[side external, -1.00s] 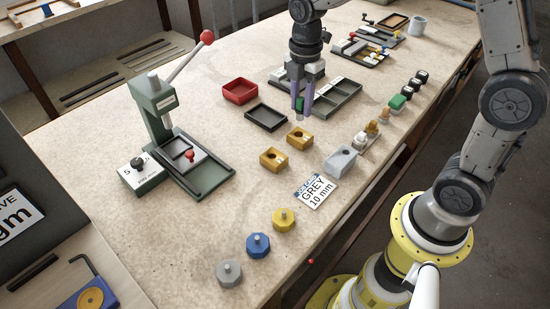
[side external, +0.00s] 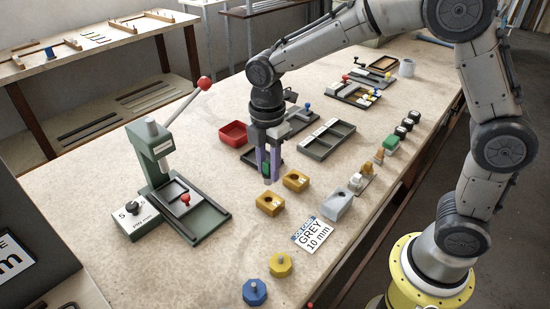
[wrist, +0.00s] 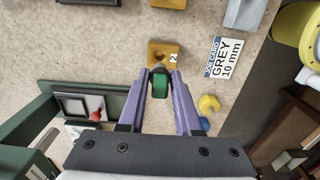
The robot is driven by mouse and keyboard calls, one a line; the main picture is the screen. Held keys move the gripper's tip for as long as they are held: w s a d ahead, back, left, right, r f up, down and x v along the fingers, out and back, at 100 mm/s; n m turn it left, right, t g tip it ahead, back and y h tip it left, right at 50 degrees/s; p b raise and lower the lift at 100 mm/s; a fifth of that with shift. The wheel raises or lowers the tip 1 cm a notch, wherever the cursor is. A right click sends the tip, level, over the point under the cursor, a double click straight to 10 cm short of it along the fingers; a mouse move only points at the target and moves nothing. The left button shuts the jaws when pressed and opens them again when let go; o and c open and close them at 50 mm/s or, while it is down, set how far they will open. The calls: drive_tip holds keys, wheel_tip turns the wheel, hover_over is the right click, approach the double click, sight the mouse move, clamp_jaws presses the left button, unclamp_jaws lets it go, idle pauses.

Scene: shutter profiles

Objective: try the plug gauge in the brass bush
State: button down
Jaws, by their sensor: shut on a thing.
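My gripper (side external: 268,178) is shut on a green-handled piece that looks like the plug gauge (side external: 265,167). In the wrist view the green handle (wrist: 160,86) sits between the purple fingers, with a dark end towards a brass block. This brass block (side external: 269,203) has a hole in its top and a tag reading 2, seen in the wrist view (wrist: 165,54). The gauge is held above the bench, just behind the block, and appears apart from it. A second brass block (side external: 296,181) stands to the right. I cannot tell which one is the brass bush.
A grey block (side external: 337,204) and a card reading GREY 10 mm (side external: 313,234) lie to the right. The green press (side external: 152,150) stands left. A red tray (side external: 233,133) and grey tray (side external: 327,139) are behind. Yellow (side external: 281,265) and blue (side external: 254,292) knobs are in front.

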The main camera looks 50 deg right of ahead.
sight(269, 184)
drive_tip(key=shift+f, duration=2.45)
drive_tip(key=shift+f, duration=0.25)
idle(3.5)
drive_tip(key=shift+r, duration=2.5)
